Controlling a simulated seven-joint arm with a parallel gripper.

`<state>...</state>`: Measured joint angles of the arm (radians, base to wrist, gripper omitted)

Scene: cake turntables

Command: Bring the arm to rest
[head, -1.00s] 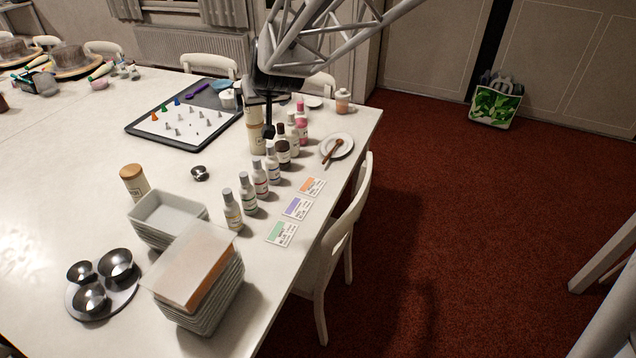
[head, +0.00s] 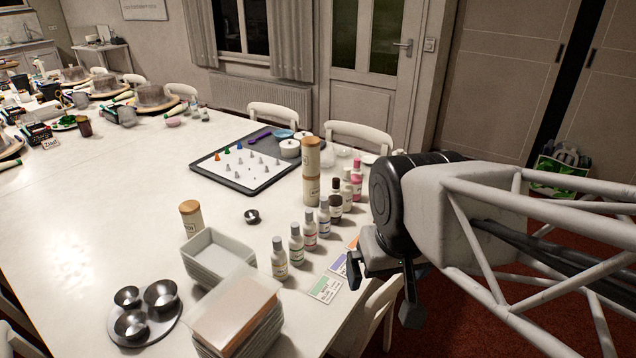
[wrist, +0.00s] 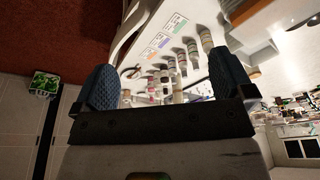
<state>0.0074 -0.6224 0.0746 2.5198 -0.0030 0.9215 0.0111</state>
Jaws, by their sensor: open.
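My gripper (head: 388,288) is at the right edge of the white table in the head view, beside the bottles and colour cards. Its two dark fingers are apart. In the wrist view my gripper (wrist: 166,78) shows two blue textured pads spread wide with nothing held between them. Beyond the pads the wrist view shows the bottles and cards on the table. The arm reaches in from the right of the head view, and it hides part of the table edge and a chair.
The white table (head: 90,225) holds a row of bottles (head: 297,243), stacked trays (head: 213,250), metal bowls (head: 160,294) and a dark tray (head: 240,184) with piping tips. White chairs (head: 281,118) stand around it. A green-and-white crate (head: 560,165) stands on the red floor behind the arm.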

